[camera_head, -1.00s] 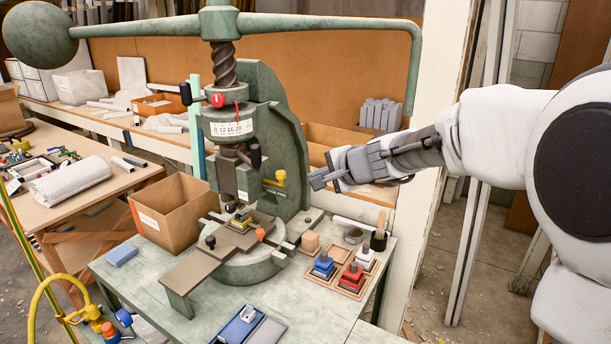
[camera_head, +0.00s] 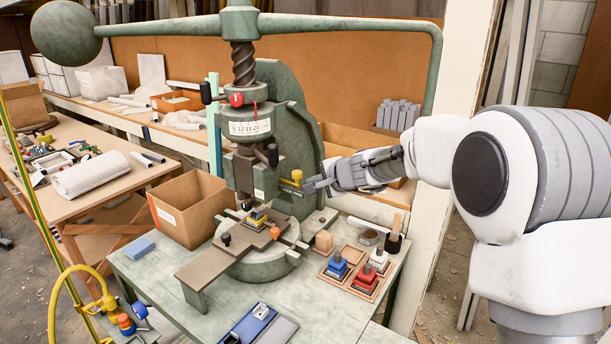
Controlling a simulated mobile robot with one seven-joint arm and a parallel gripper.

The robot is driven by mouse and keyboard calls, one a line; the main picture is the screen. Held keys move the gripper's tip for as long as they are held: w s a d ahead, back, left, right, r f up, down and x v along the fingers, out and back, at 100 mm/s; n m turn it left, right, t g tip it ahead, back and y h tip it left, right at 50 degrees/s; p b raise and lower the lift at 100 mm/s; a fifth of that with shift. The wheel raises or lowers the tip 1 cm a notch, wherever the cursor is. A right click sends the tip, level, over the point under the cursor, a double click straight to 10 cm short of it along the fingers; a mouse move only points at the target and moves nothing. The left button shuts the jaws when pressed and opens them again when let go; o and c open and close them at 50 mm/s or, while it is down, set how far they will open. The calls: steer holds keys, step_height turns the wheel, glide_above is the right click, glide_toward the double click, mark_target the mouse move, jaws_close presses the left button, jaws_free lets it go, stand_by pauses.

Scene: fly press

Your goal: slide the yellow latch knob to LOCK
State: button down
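The yellow latch knob (camera_head: 297,175) sits on the right side of the green fly press frame (camera_head: 290,130), with a yellow plate beside it and a small label below it. My gripper (camera_head: 309,187) is just to the right of the knob, its fingertips pointing left at it. In this view the fingertips nearly meet the knob; I cannot tell whether they touch it. The gap between the fingers is too small to make out here. The label's lettering is too small to read surely.
A cardboard box (camera_head: 190,208) stands left of the press. Stamps in a wooden tray (camera_head: 350,271), a wood block (camera_head: 324,241) and a pot (camera_head: 393,242) stand on the green table below my arm. The long press handle (camera_head: 350,24) passes above.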

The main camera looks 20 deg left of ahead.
mark_target(298, 180)
steer(key=shift+w+a+f+p, duration=0.1)
steer(key=shift+w+a+p, duration=0.8)
steer(key=shift+w+a, duration=0.25)
steer(key=shift+w+a+f, duration=0.15)
steer(key=shift+w+a, duration=0.25)
steer(key=shift+w, duration=0.05)
